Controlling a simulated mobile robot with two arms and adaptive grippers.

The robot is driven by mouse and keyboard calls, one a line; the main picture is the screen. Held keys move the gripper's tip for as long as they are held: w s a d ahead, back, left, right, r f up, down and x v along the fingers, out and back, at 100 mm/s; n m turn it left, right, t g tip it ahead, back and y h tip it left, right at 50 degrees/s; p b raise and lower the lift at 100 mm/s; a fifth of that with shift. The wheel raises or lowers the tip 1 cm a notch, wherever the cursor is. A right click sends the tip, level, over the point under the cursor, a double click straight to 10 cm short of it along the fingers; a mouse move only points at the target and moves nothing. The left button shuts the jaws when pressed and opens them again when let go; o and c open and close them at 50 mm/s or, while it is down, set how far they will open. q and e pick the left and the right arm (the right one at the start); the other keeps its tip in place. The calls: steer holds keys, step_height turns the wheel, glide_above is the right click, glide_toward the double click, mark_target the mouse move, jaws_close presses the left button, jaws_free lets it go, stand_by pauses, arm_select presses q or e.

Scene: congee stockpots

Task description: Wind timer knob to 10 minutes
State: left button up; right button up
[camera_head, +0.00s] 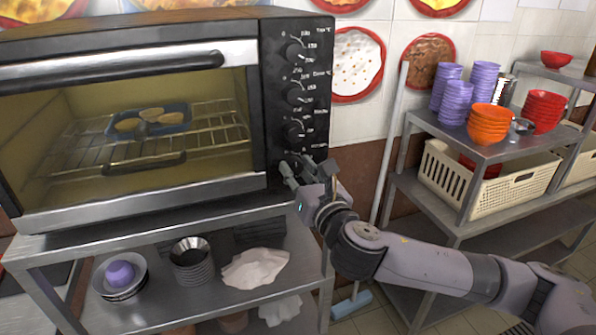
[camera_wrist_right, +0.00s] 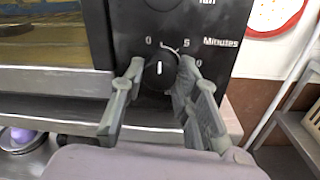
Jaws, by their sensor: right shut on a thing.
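The black toaster oven (camera_head: 140,100) stands on a metal shelf unit, with a column of dark knobs on its right panel. The timer knob (camera_wrist_right: 159,74) is the lowest one, beside the word Minutes. Its white pointer mark stands about upright, between the printed 0 on the left and 5 on the right. My right gripper (camera_head: 298,164) is at this knob, and its fingers (camera_wrist_right: 160,70) are shut on the knob's two sides. In the head view the gripper mostly hides the timer knob. My left gripper is not in view.
A blue tray (camera_head: 180,128) with food sits on the rack behind the oven's glass door. The metal shelf (camera_head: 75,248) below holds bowls and a cloth. A second shelf (camera_head: 480,153) on the right carries purple, orange and red bowls. A pole leans against the wall between them.

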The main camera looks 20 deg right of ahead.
steer(key=m, duration=0.4)
steer(key=shift+f+m, duration=0.1)
steer(key=shift+m, duration=0.2)
steer(key=m, duration=0.3)
steer(key=shift+a+m+b, duration=0.1)
steer(key=shift+m+b, duration=0.2)
steer(key=shift+m, duration=0.1)
steer(key=m, duration=0.4)
steer(key=shift+m+t+h, duration=0.3)
steer(key=shift+m, duration=1.9)
steer(key=o, duration=1.2)
steer(key=shift+c, duration=0.2)
steer(key=shift+s, duration=0.1)
